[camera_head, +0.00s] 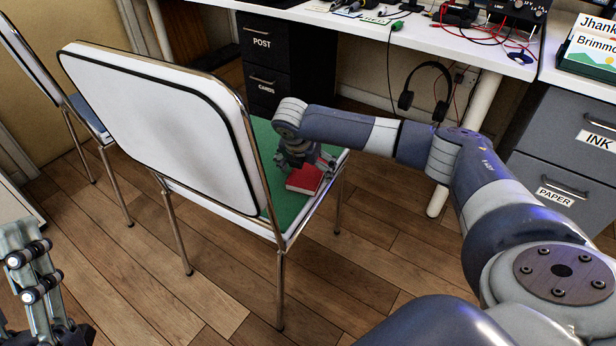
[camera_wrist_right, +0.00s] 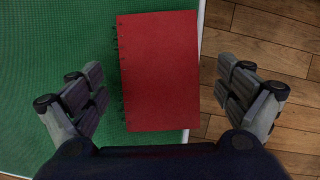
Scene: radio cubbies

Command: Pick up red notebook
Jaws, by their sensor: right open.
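The red notebook (camera_head: 305,179) lies on the green seat (camera_head: 258,133) of the near white-backed chair, close to the seat's edge. In the right wrist view the red notebook (camera_wrist_right: 160,70) is flat, with a bound left edge, and its right edge is about level with the seat's edge. My right gripper (camera_head: 306,168) is just above it. In the right wrist view the right gripper (camera_wrist_right: 162,90) is open and empty, with one finger pair on each side of the notebook. Whether the fingertips touch the seat is unclear. My left gripper (camera_head: 40,285) is at the lower left, empty.
The chair's tall white backrest (camera_head: 165,115) stands left of the right gripper. A white desk (camera_head: 420,32) with cables and a black drawer unit (camera_head: 268,60) are behind. Headphones (camera_head: 428,88) hang below the desk. Grey drawers (camera_head: 565,150) stand at right. The wooden floor (camera_head: 215,280) in front is clear.

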